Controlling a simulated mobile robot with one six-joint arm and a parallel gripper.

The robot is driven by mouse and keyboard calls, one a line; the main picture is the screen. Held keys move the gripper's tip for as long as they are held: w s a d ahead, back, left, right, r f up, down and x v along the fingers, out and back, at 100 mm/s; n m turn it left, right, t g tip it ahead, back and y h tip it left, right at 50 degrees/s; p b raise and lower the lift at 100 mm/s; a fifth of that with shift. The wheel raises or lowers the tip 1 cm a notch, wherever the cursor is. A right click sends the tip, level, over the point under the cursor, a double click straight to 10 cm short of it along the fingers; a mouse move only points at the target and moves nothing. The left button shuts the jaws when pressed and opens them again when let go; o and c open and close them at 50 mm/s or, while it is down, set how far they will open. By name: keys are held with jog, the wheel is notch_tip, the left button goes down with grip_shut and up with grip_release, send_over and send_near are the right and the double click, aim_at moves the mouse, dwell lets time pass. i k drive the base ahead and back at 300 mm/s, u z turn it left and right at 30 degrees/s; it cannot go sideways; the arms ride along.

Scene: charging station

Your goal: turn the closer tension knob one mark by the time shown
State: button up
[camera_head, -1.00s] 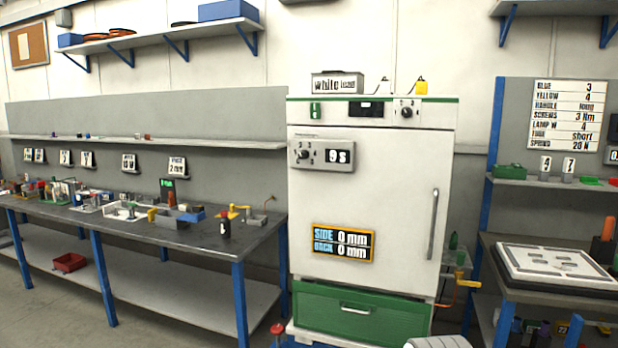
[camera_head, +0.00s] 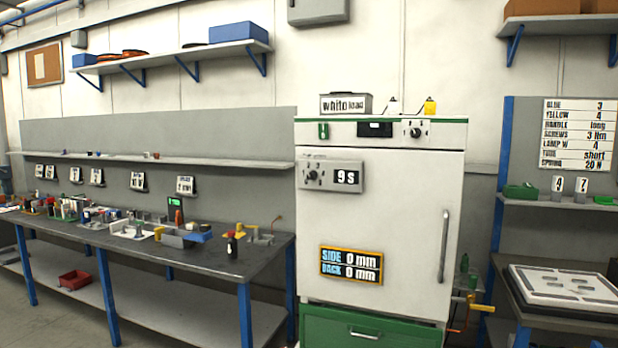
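A grey box on the upper left of the white cabinet door carries a black knob (camera_head: 312,176) with marks around it. Beside the knob, on the same box, a dark display (camera_head: 346,177) reads "9 s". The white cabinet (camera_head: 395,215) stands upright with its door closed and a vertical grey handle (camera_head: 444,246) at the right. A second black knob (camera_head: 416,132) sits on the cabinet's top panel. My gripper is not in view.
A dark workbench (camera_head: 215,262) crowded with small parts stands left of the cabinet. A grey-topped bench with a white tray (camera_head: 565,290) stands at the right. A green drawer (camera_head: 370,328) is below the door. A yellow crank (camera_head: 475,303) sticks out beside the cabinet.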

aim_at(312, 175)
jog(key=i, duration=2.1)
jog(key=z, duration=0.45)
jog(key=k, duration=0.9)
jog(key=z, duration=0.15)
jog(key=i, duration=0.9)
jog(key=u, duration=0.05)
